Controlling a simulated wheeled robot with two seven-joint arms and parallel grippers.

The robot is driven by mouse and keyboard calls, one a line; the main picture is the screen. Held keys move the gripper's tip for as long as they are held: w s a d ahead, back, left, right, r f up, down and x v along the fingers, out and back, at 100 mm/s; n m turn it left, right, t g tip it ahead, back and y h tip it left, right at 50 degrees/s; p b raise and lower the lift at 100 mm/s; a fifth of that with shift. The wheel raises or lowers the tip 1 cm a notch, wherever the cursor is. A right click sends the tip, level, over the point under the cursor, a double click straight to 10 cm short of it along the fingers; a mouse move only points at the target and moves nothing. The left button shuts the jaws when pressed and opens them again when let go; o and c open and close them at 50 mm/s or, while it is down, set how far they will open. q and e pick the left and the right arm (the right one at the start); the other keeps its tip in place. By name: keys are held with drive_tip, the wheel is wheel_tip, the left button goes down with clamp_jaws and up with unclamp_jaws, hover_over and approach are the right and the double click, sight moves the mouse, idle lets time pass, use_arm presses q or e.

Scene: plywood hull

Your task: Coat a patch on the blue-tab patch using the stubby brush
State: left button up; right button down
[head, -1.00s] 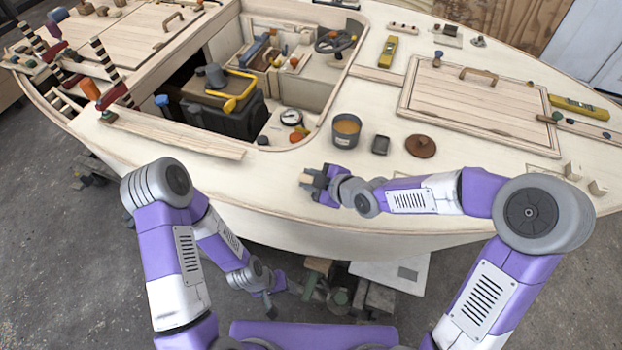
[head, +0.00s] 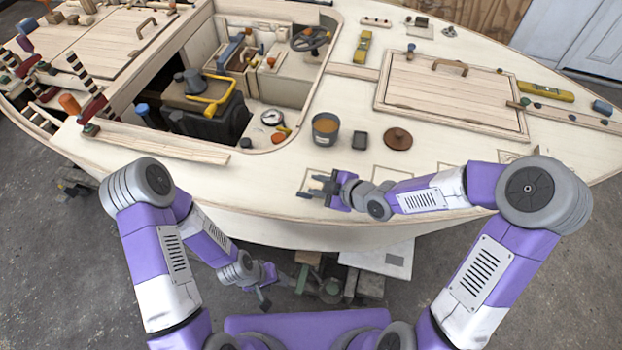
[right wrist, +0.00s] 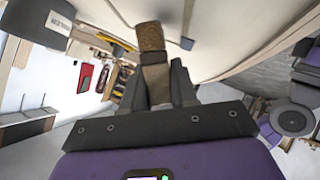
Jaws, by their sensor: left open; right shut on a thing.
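My right gripper (head: 322,185) is over the near edge of the deck, just in front of the grey pot of amber liquid (head: 326,127). It is shut on the stubby brush, which shows in the right wrist view (right wrist: 151,40) with brown bristles, a dark band and a wooden handle between the fingers. Whether the bristles touch the deck cannot be told. Thin patch outlines lie along the near deck, one to the right of the gripper (head: 392,177) and one partly behind it. My left gripper (head: 264,287) hangs open and empty below the hull side.
A small dark block (head: 360,140) and a round brown lid (head: 398,138) stand right of the pot. The open cockpit, with a gauge (head: 272,117) at its near edge, lies to the left. A wooden hatch (head: 452,95) is farther right. Clutter lies under the hull.

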drive_tip(key=shift+s+d+p, duration=0.25)
drive_tip(key=shift+d+p, duration=0.25)
drive_tip(key=shift+d, duration=0.25)
drive_tip(key=shift+s+d+p, duration=0.2)
drive_tip(key=shift+d+p, duration=0.3)
drive_tip(key=shift+d, duration=0.2)
drive_tip(key=shift+s+d+p, duration=0.25)
drive_tip(key=shift+d+p, duration=0.25)
drive_tip(key=shift+d, duration=0.25)
drive_tip(key=shift+w+d+f+p, duration=0.1)
drive_tip(key=shift+w+d+p, duration=0.1)
drive_tip(key=shift+w+p, duration=0.25)
drive_tip(key=shift+w+a+f+b, duration=0.2)
drive_tip(key=shift+w+a+b, duration=0.2)
drive_tip(key=shift+a+b, duration=0.5)
drive_tip(key=shift+w+a+r+b, duration=0.1)
drive_tip(key=shift+w+a+b, duration=0.1)
drive_tip(key=shift+a+b, duration=0.3)
drive_tip(key=shift+w+a+r+b, duration=0.1)
drive_tip(key=shift+w+a+b, duration=0.05)
drive_tip(key=shift+a+b, duration=0.35)
